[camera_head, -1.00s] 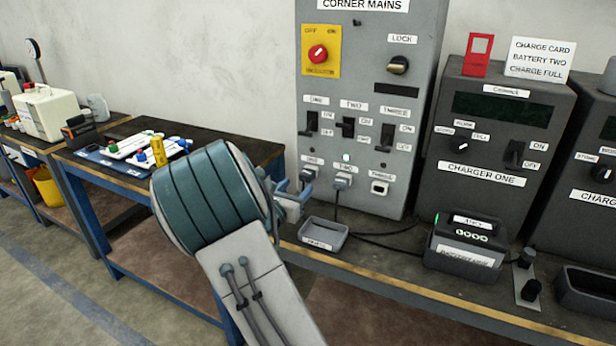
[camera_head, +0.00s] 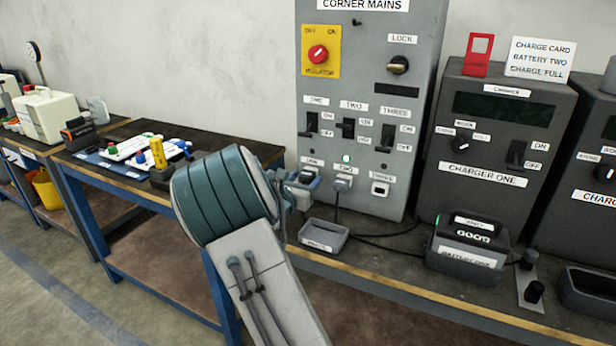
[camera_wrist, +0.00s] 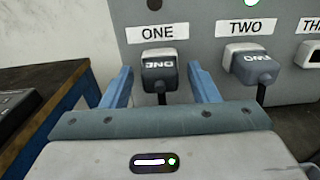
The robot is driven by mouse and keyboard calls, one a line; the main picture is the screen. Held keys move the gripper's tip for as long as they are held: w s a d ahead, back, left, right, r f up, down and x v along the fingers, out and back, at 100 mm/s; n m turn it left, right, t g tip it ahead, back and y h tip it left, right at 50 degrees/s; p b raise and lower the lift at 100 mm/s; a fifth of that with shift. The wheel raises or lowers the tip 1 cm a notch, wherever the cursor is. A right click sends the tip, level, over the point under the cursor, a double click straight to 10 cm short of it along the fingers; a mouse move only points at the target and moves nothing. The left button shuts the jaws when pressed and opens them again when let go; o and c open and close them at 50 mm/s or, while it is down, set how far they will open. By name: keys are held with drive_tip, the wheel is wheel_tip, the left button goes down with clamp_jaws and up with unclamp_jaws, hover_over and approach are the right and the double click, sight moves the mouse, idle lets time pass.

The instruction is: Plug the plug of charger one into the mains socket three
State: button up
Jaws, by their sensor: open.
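The grey mains panel (camera_head: 365,80) has sockets labelled one, two and three. A dark plug (camera_wrist: 159,72) with a hard-to-read label sits in socket one, its cable hanging down. My gripper (camera_wrist: 160,87) is open, with one blue finger on each side of this plug and a gap on both sides. A second plug (camera_wrist: 250,66) is in socket two, also with a cable; it shows in the head view (camera_head: 343,183). Socket three (camera_head: 380,188) is white and empty, and partly cut off in the wrist view (camera_wrist: 309,54). Charger one (camera_head: 485,187) stands right of the panel.
A small grey tray (camera_head: 323,236) lies on the bench below the sockets. Black cables (camera_head: 385,243) run right towards a battery (camera_head: 470,240) in front of charger one. Rocker switches (camera_head: 348,128) sit above the sockets. A blue-framed table (camera_head: 110,185) is at left.

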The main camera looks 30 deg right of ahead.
sight(304, 181)
idle(0.9)
clamp_jaws()
drive_tip(key=shift+v, duration=3)
